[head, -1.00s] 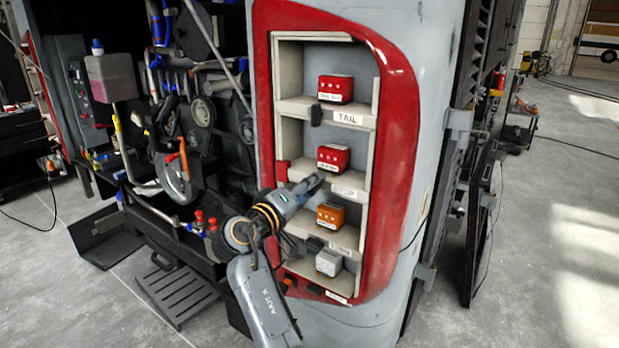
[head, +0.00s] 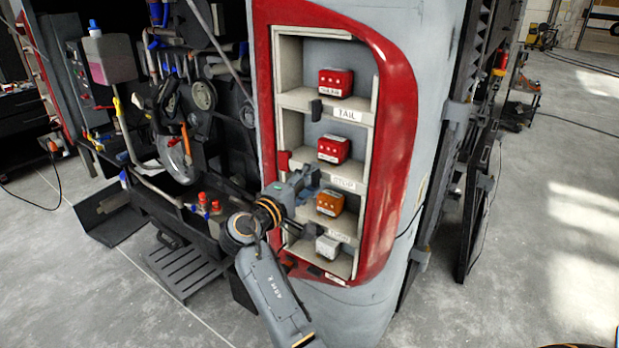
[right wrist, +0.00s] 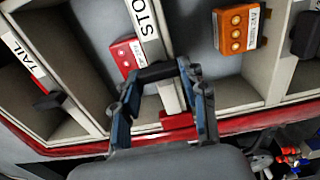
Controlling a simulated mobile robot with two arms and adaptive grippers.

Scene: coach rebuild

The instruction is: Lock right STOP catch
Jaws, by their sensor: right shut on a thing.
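The right STOP catch (right wrist: 156,73) is a dark handle at the front edge of the STOP shelf (head: 343,184), left of the STOP label. My right gripper (head: 312,180) is at this shelf edge, below the red STOP lamp unit (head: 334,149). In the right wrist view, its two blue-grey fingers (right wrist: 165,88) are shut on the catch. The gripper hides most of the catch in the head view. A red block (head: 283,161) sits at the left end of the shelf and also shows by the fingers in the right wrist view (right wrist: 179,121). My left gripper is not in view.
Above is the TAIL shelf (head: 300,100) with its dark catch (head: 316,110) and red lamp unit (head: 336,83). Below are an orange unit (head: 330,203) and a white unit (head: 328,247). A red frame (head: 401,130) surrounds the bays. Open floor lies at the right.

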